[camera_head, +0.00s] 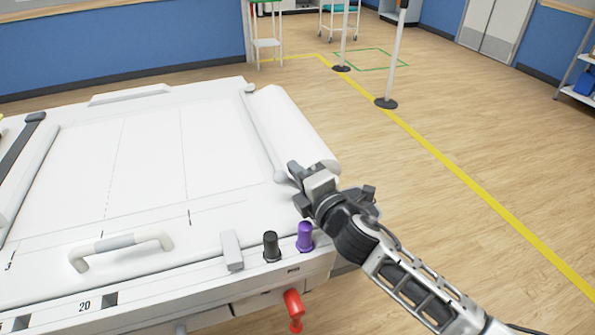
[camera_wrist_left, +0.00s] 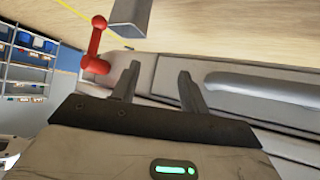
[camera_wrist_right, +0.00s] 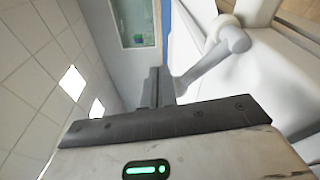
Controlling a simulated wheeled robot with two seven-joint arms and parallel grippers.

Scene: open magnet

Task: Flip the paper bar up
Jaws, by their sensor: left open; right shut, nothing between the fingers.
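The paper bar (camera_head: 262,135) is a thin light-grey bar on the right side of the white machine top. It lies low alongside the white paper roll (camera_head: 292,125), with a rounded near end. My right gripper (camera_head: 294,172) is shut and empty at that near end. In the right wrist view its closed fingers (camera_wrist_right: 158,85) are by a grey bar end (camera_wrist_right: 205,68) with a round knob; whether they touch cannot be told. My left gripper is outside the head view; in the left wrist view its fingers (camera_wrist_left: 157,85) are open and empty beside the machine's front.
A white handle (camera_head: 120,243), a black knob (camera_head: 271,246) and a purple knob (camera_head: 305,237) stand on the machine's front. A red lever (camera_head: 293,308) sticks out below and shows near my left gripper (camera_wrist_left: 96,45). Floor to the right is clear beyond my arm, with posts (camera_head: 392,60) farther back.

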